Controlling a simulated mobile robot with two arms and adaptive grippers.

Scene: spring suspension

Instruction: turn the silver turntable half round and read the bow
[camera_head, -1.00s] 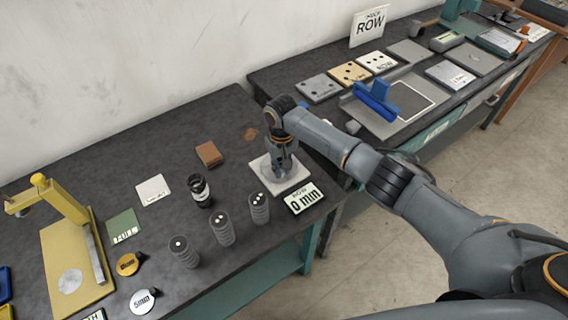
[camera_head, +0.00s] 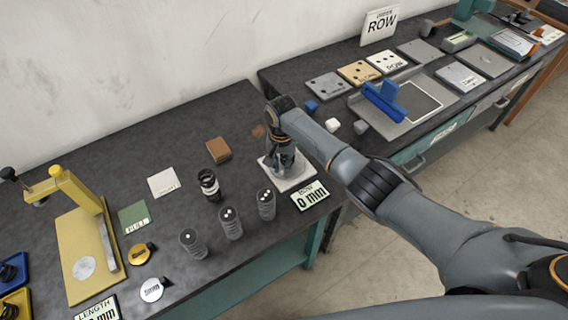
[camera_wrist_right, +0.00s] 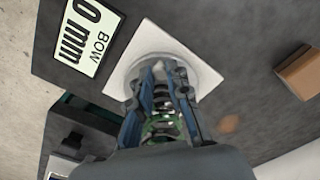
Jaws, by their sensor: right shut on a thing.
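The silver turntable (camera_wrist_right: 126,72) is a pale round disc on a white square plate (camera_head: 300,183), near the front right of the left bench. My right gripper (camera_head: 280,168) points down over it, its fingers (camera_wrist_right: 165,80) shut around a coil spring (camera_wrist_right: 163,126) with some green on it. The fingers hide much of the disc and spring. The bow display (camera_head: 310,196) beside the plate reads 0 mm; it also shows in the right wrist view (camera_wrist_right: 88,35). My left gripper is out of view.
Several dark springs (camera_head: 230,222) stand left of the plate. A brown block (camera_head: 218,150) lies behind them. A yellow stand (camera_head: 85,240) is at the far left. The right bench carries plates and a blue-handled tool (camera_head: 384,100). A wall closes the back.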

